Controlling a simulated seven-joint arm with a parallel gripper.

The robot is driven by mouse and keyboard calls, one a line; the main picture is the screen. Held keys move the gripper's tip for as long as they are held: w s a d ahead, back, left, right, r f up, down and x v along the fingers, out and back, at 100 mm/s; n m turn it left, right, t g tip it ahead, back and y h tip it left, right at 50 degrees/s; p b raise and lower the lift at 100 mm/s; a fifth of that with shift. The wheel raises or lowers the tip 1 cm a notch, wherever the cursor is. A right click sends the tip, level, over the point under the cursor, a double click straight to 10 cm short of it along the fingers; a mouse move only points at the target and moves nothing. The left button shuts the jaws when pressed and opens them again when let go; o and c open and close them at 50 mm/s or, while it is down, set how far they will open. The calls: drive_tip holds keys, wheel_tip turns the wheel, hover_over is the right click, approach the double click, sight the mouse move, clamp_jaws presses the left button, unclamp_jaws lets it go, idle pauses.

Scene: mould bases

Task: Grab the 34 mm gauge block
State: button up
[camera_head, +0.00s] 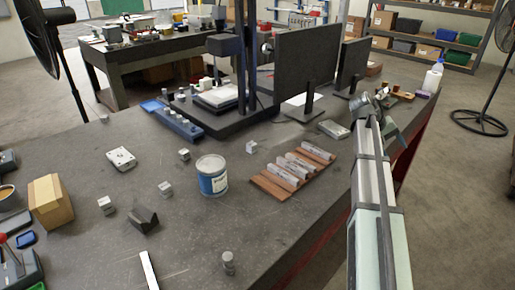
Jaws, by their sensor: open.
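Several small grey metal blocks lie on the dark table: one (184,154) left of the can, one (251,147) right of it, one (165,188) nearer, and one (105,205) further left. No size marking is readable, so I cannot tell which is the 34 mm gauge block. My gripper (368,106) is at the far end of my arm, over the right side of the table. It is open, small in view, and well apart from these blocks; I see nothing held in it.
A blue-and-white can (213,184) stands mid-table. A reddish wooden rack (270,189) with metal bars lies to its right. A dark angled block (143,221) and a cardboard box (51,201) are at left. Monitors (303,72) stand behind.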

drive_tip(key=w+a+r+n+t, duration=0.1)
drive_tip(key=w+a+r+n, duration=0.1)
drive_tip(key=w+a+r, duration=0.45)
wheel_tip(320, 180, up, 2)
drive_tip(key=n+y, duration=0.8)
drive_tip(key=y, duration=0.1)
hover_over(252, 143)
drive_tip(key=f, duration=0.7)
drive_tip(key=shift+s+d, duration=0.25)
drive_tip(key=shift+s, duration=0.05)
drive_tip(key=shift+w+a+f, duration=0.1)
drive_tip(key=shift+a+f, duration=0.05)
drive_tip(key=shift+f, duration=1.25)
drive_tip(key=shift+w+a+f, duration=0.1)
drive_tip(key=shift+a+f, duration=0.05)
drive_tip(key=shift+f, duration=1.25)
drive_tip(key=shift+c, duration=0.3)
